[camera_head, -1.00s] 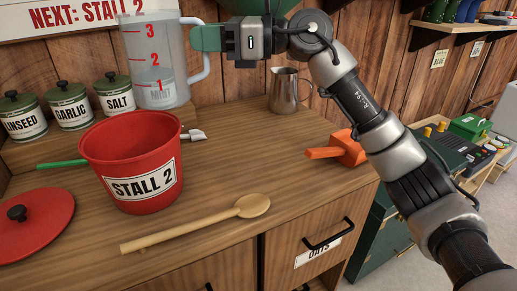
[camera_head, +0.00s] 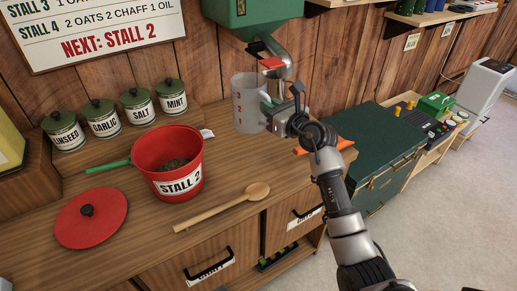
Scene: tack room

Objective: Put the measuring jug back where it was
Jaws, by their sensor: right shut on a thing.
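The clear measuring jug (camera_head: 246,108), with red numerals, is upright at the right part of the wooden counter, just left of and below the green dispenser's metal spout. My right gripper (camera_head: 273,115) is shut on the jug's handle side, and its fingers partly hide the handle. I cannot tell whether the jug's base touches the counter. Its contents are not clear. My left gripper is not in view.
A red STALL 2 bucket (camera_head: 168,165) with dark feed inside stands left of the jug. A red lid (camera_head: 91,218) and wooden spoon (camera_head: 222,207) lie in front. Labelled canisters (camera_head: 137,107) line the back. An orange object (camera_head: 335,144) lies right.

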